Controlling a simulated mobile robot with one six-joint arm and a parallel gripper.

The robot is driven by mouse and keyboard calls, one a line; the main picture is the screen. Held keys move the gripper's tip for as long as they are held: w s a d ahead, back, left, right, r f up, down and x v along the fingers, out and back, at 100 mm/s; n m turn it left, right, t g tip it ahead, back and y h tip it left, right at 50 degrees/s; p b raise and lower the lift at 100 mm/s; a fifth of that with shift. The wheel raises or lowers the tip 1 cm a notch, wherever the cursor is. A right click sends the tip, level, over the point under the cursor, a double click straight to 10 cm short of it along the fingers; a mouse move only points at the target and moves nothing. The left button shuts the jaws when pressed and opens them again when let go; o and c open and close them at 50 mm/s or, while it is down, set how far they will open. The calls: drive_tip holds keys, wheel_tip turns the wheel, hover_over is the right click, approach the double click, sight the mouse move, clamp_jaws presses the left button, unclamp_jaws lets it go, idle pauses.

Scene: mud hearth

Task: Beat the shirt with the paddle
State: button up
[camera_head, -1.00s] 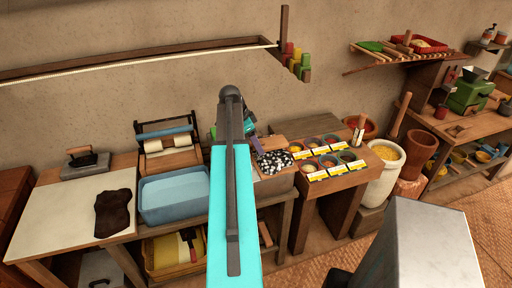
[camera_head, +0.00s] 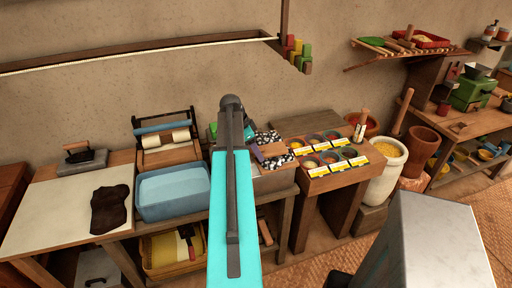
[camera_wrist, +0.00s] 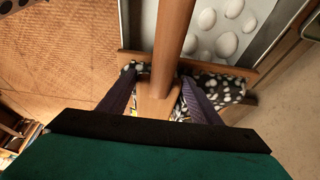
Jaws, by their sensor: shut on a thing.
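My gripper (camera_wrist: 158,80) is shut on the wooden paddle (camera_wrist: 176,40), whose shaft runs up the middle of the wrist view between the two purple fingers. The black-and-white spotted shirt (camera_wrist: 222,88) lies below the paddle, across the edge of the stone-filled box. In the head view the shirt (camera_head: 267,137) shows behind and in front of a flat wooden part of the paddle (camera_head: 271,150). I cannot tell whether the paddle touches the shirt. My arm hides part of the box and gripper.
The box (camera_wrist: 232,35) holds several pale stones. A blue basin (camera_head: 172,192) stands left of my arm, beside a white board (camera_head: 55,215) with a dark cloth (camera_head: 111,210). Several small bowls (camera_head: 325,150) stand on a low table to the right. A wooden bar hangs above.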

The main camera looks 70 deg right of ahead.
drive_tip(key=shift+f, duration=0.75)
drive_tip(key=shift+r+p, duration=2.05)
drive_tip(key=shift+r, duration=2.3)
drive_tip(key=w+a+r+n+t+h+b, duration=0.15)
drive_tip(key=w+a+n, duration=0.55)
drive_tip(key=w+a, duration=0.75)
drive_tip(key=w+a+r+n+t+b, duration=0.1)
drive_tip(key=w+a+n+t, duration=0.2)
drive_tip(key=w+a+n, duration=0.8)
drive_tip(key=w+a+r+n+t+y+b, duration=0.1)
drive_tip(key=w+a+n, duration=0.2)
drive_tip(key=a, duration=1)
drive_tip(key=w+a+r+n+t+y+b, duration=0.1)
drive_tip(key=w+a+n+y, duration=0.1)
drive_tip(key=w+a, duration=0.7)
drive_tip(key=w+a+r+n+t+y+b, duration=0.1)
drive_tip(key=w+a+n, duration=0.4)
drive_tip(key=a, duration=1.4)
drive_tip(key=shift+w+r, duration=0.45)
drive_tip(key=shift+r, duration=0.05)
